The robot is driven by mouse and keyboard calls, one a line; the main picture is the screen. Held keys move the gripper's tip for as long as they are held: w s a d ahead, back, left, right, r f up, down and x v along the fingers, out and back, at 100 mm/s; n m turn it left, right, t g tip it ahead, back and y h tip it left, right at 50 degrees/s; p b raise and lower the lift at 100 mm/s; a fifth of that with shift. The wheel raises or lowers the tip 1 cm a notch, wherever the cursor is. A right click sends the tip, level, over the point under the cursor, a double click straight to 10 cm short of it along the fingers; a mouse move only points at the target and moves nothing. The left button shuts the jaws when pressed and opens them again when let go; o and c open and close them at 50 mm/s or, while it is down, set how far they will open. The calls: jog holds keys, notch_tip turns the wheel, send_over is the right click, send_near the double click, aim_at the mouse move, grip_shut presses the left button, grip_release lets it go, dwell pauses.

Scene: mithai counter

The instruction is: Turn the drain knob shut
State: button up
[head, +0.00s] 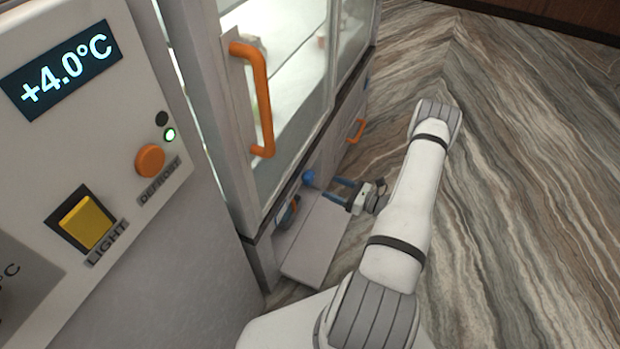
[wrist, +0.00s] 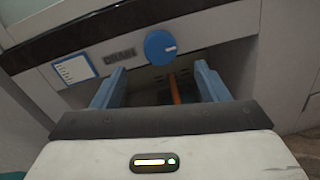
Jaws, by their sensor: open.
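The drain knob (wrist: 158,46) is a round blue dial with a short white mark toward its right side in the wrist view. A label plate (wrist: 120,57), seemingly reading DRAIN, is left of it. In the head view the knob (head: 308,177) sits low on the counter's front, above a lowered flap. My gripper (head: 338,190) is open and empty, its blue fingers pointing at the counter just right of the knob. In the wrist view the open gripper (wrist: 160,72) has its fingers spread on either side below the knob, apart from it.
The lowered grey flap (head: 318,243) juts out below my gripper. An orange part (wrist: 174,88) shows in the dark recess behind it. A white card (wrist: 75,69) is left of the label. The glass case has an orange handle (head: 262,95). Open floor (head: 520,180) lies right.

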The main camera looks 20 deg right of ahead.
aim_at(312, 179)
jog(key=b+x, duration=0.1)
jog(key=x, duration=0.7)
jog(key=shift+f, duration=0.1)
jog(key=c, duration=0.9)
jog(key=shift+d, duration=0.15)
jog(key=shift+c, duration=0.5)
